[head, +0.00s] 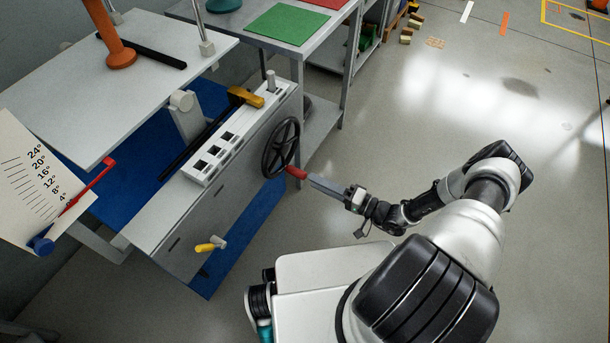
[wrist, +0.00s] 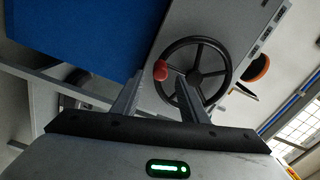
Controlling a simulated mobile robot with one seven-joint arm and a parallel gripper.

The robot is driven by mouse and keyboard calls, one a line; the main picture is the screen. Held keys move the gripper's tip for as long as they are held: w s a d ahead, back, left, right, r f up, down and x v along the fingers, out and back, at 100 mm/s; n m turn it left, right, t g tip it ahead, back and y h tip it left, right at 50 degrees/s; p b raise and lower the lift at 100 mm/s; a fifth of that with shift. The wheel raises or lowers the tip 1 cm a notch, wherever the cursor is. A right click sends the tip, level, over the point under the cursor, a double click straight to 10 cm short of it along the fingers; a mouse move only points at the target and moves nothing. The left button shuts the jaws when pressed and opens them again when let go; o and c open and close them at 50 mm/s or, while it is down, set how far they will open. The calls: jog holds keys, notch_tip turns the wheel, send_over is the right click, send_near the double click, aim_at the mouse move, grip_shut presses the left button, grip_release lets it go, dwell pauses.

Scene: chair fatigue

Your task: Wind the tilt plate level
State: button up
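The tilt plate (head: 110,85) is the pale grey plate at the upper left in the head view. Beside it, a white degree scale (head: 28,180) has a red pointer (head: 88,187) lying near its low end, close to the 4° label. A black spoked handwheel (head: 281,147) is on the grey machine's side and also shows in the wrist view (wrist: 193,76). Its red knob (head: 296,172) sits at the rim. My gripper (head: 312,180) is at the knob. In the wrist view its fingers are apart, with the knob (wrist: 160,70) between or just beyond their tips; contact cannot be told.
An orange post (head: 120,55) and metal rods stand on the plate. A grey table (head: 330,35) with green and red mats stands behind.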

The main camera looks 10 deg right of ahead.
jog(key=v, duration=1)
jog(key=shift+s+d+b, duration=0.25)
jog(key=shift+d+b, duration=0.05)
jog(key=shift+b, duration=0.15)
jog(key=a+r+n+g+h, duration=0.2)
jog(key=r+n+g+h, duration=0.3)
jog(key=r, duration=0.9)
jog(key=a+r+n+g+h, duration=0.15)
jog(key=r+g, duration=0.55)
jog(key=r, duration=0.8)
jog(key=s+a+r+m+t+h, duration=0.1)
jog(key=s+a+r+t+h, duration=0.2)
jog(key=s+r, duration=0.45)
jog(key=s+r+m+t+h, duration=0.1)
jog(key=s+r+t+h, duration=0.35)
jog(key=r, duration=0.65)
notch_tip(320, 180, up, 25)
jog(key=p, duration=2.4)
jog(key=shift+s+a+g+p, duration=0.2)
jog(key=shift+s+g+p, duration=0.1)
jog(key=shift+g, duration=0.15)
